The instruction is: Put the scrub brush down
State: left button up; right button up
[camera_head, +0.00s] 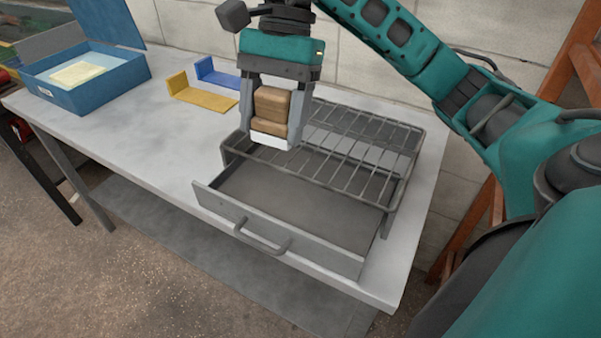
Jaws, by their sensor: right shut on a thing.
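The scrub brush (271,104) has a tan wooden body and pale white bristles on its underside. My right gripper (274,112) points down and is shut on the brush, with one finger on each side of its body. It holds the brush by the left end of a wire rack (350,140), in front of the rack's back left part. I cannot tell how far the bristles are above the surface below. My left gripper is not in view.
The rack stands over an open, empty grey drawer (290,203) with a front handle (262,238) on a grey table (150,130). A blue open box (95,92) holds yellowish paper. Yellow (205,95) and blue (218,76) brackets lie at the back. The table's front left is clear.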

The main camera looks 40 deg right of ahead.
jog(key=shift+w+d+r+m, duration=0.1)
jog(key=shift+d+r+m, duration=0.2)
jog(key=shift+r, duration=0.05)
jog(key=shift+d+f, duration=0.1)
jog(key=shift+f, duration=0.05)
jog(key=b, duration=0.2)
send_over(283, 220)
notch_tip(283, 220, down, 15)
jog(key=shift+r, duration=0.2)
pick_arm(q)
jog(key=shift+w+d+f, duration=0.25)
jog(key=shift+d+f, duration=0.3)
pick_arm(e)
jog(key=shift+f, duration=2.35)
jog(key=shift+f+b, duration=0.3)
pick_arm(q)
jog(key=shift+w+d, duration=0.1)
pick_arm(e)
jog(key=o, duration=1.2)
jog(key=shift+r, duration=0.1)
jog(key=shift+d+r+p, duration=0.15)
jog(key=shift+r+p, duration=0.25)
jog(key=shift+r, duration=0.05)
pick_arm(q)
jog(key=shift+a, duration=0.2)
pick_arm(e)
jog(key=v, duration=1.1)
jog(key=shift+d+r, duration=0.2)
